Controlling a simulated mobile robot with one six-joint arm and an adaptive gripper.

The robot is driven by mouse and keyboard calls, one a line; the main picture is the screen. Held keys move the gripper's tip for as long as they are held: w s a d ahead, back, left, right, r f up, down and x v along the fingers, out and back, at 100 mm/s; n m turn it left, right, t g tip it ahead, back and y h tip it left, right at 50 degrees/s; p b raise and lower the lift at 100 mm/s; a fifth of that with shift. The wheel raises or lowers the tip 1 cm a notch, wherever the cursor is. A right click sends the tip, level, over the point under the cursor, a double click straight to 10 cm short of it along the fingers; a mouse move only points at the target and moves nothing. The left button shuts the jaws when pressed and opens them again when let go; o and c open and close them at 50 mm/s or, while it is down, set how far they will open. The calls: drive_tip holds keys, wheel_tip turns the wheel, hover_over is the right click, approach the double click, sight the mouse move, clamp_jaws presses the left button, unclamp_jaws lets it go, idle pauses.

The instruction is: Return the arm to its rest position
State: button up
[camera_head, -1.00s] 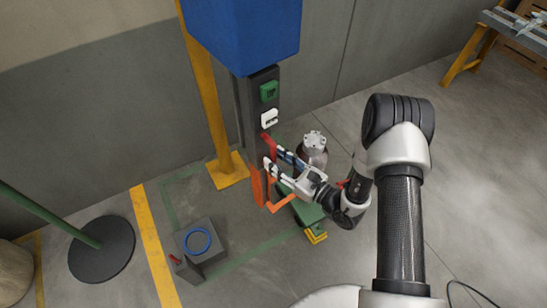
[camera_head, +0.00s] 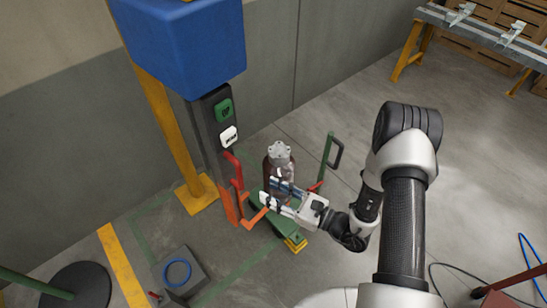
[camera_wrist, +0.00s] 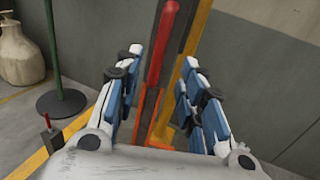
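My gripper (camera_head: 272,193) is in front of the dark post, beside its orange bracket (camera_head: 230,205). In the wrist view its two blue and white fingers (camera_wrist: 158,85) stand apart with nothing held between them. Beyond the gap are a red handle (camera_wrist: 163,42) and orange metal parts; the fingers look clear of them. My arm reaches in from the right in the head view and is bent, with its elbow high.
A dark post (camera_head: 211,133) with green and white blocks hangs under a blue box (camera_head: 185,45). A brown bottle-like object (camera_head: 279,165) stands on a green cart (camera_head: 278,228) close behind my gripper. A grey box (camera_head: 183,270) with a blue ring is on the floor.

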drive_tip(key=s+a+r+n+g+y, duration=0.1)
drive_tip(key=s+a+r+n+g, duration=0.1)
drive_tip(key=r+n+g, duration=0.3)
drive_tip(key=s+a+r+n+g, duration=0.2)
drive_tip(key=s+r+n+g, duration=0.1)
drive_tip(key=r, duration=0.4)
drive_tip(key=s+d+r+n+g+h, duration=0.2)
drive_tip(key=s+r+n+g+h, duration=0.3)
drive_tip(key=s+n, duration=0.35)
drive_tip(key=s+d+r+n+t+h, duration=0.3)
drive_tip(key=d+h, duration=0.3)
drive_tip(key=d, duration=0.2)
drive_tip(key=s+d+r+n+t+h+b, duration=0.1)
drive_tip(key=s+d+r+n+t+h, duration=0.2)
drive_tip(key=d, duration=0.5)
wheel_tip(320, 180, up, 2)
drive_tip(key=n+t+h, duration=0.1)
drive_tip(key=t+h, duration=0.1)
drive_tip(key=t, duration=0.1)
drive_tip(key=shift+d+r+h, duration=0.2)
drive_tip(key=shift+d+h, duration=0.15)
drive_tip(key=shift+h, duration=0.05)
drive_tip(key=shift+c, duration=0.5)
